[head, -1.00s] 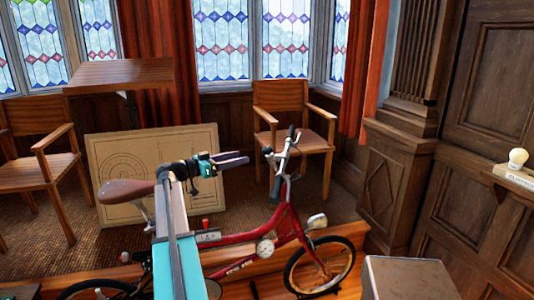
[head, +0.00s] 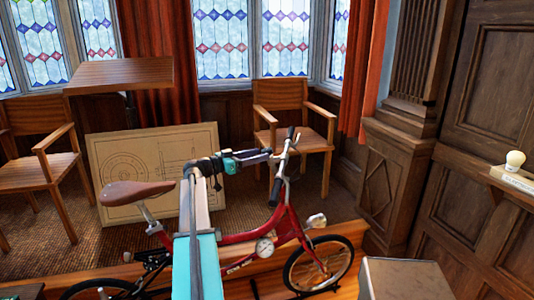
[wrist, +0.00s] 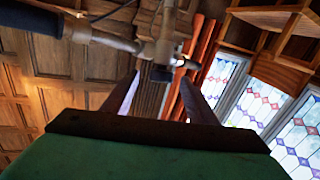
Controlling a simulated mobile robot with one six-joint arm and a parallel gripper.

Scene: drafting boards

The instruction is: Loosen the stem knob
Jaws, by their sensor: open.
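The red bicycle (head: 290,235) stands in front of me. Its handlebar stem (head: 286,165) rises at the front and also shows in the wrist view (wrist: 165,40). A small dark knob-like part (wrist: 162,73) sits low on the stem in the wrist view, apparently the stem knob. In the head view I cannot pick it out against my gripper and the bar. My gripper (head: 264,155) is near the handlebar, pointing at the stem. Its two fingers (wrist: 163,97) are apart, with the dark part beyond and between their tips. Nothing is held.
The dark grip (head: 275,192) and the saddle (head: 137,192) are close to my arm. A drawing board (head: 110,165) leans behind, with wooden chairs (head: 290,125) by the windows. A light bulb (head: 515,159) stands on a ledge at right. A grey box (head: 405,278) is in front.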

